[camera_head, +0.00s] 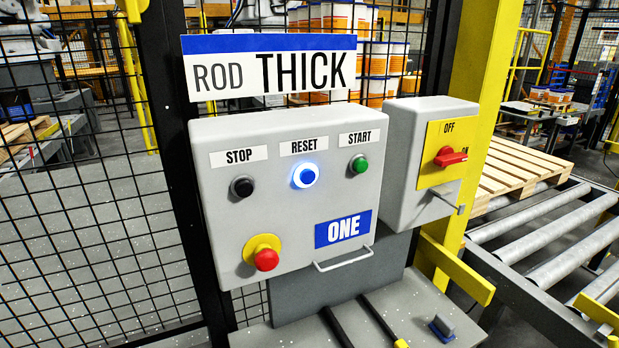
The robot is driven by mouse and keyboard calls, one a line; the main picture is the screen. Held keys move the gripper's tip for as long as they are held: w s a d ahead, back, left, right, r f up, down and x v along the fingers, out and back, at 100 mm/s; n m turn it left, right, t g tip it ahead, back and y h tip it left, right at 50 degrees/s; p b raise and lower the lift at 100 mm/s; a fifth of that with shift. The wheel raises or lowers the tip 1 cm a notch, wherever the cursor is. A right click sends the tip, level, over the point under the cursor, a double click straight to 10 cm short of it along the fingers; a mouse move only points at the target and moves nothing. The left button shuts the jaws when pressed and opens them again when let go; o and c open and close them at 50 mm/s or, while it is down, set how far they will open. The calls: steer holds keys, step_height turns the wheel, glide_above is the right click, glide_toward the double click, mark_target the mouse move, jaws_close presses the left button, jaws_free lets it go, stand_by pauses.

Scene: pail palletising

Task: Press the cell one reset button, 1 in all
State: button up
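The cell one control box (216,222) is a light grey panel with a blue label (343,229) reading ONE. The reset button (305,175) is blue with a glowing ring and sits in the upper middle of the panel, under a RESET label (304,147). The black stop button (242,187) is to its left and the green start button (359,164) to its right. A red emergency button (265,259) on a yellow base is at the lower left. Nothing covers the reset button. My gripper is not in view.
A second grey box (402,160) with a red rotary switch (450,157) stands right of the panel. A sign (270,73) reading ROD THICK is above it. Black mesh fence (85,230) is behind, and a roller conveyor (550,235) with a wooden pallet (522,172) is at right.

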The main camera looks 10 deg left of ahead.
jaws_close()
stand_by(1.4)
